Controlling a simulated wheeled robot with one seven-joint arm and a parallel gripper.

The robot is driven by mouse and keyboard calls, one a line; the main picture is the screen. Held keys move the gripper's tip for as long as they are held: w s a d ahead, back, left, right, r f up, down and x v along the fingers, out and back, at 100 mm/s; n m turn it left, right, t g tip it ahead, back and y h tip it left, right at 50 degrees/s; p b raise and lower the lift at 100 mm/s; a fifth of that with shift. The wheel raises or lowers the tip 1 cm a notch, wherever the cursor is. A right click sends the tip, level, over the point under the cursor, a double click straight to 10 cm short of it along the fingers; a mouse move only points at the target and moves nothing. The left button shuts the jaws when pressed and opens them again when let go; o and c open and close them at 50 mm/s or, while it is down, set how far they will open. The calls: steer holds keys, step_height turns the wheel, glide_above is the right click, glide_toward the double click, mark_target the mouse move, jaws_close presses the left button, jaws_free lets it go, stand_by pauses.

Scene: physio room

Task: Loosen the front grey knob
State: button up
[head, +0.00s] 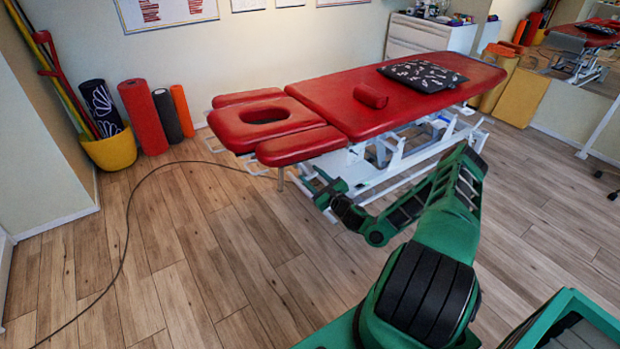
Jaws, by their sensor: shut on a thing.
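The red treatment table (335,105) stands on a white frame, its head end with the face opening towards the left. My gripper (322,184) is low under the near side of the table, beside the white frame near the head end. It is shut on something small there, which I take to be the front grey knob. The knob itself is hidden by the dark fingers and too small to make out. A short grey post (281,180) hangs below the near armrest, to the left of my gripper and apart from it.
A red bolster (370,96) and a black patterned cushion (423,75) lie on the table. A yellow bucket (110,150) and rolled mats (143,117) stand at the left wall. A dark cable (128,215) crosses the floor. The wooden floor at left is otherwise clear.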

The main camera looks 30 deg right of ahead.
steer(key=n, duration=0.6)
steer(key=shift+a+f, duration=0.1)
steer(key=shift+f, duration=0.05)
steer(key=n, duration=0.6)
steer(key=shift+f+n, duration=0.15)
steer(key=shift+n, duration=0.15)
steer(key=shift+a, duration=0.1)
steer(key=o, duration=1)
steer(key=shift+o, duration=0.2)
steer(key=s, duration=1)
steer(key=shift+s+d, duration=0.25)
steer(key=shift+s, duration=0.15)
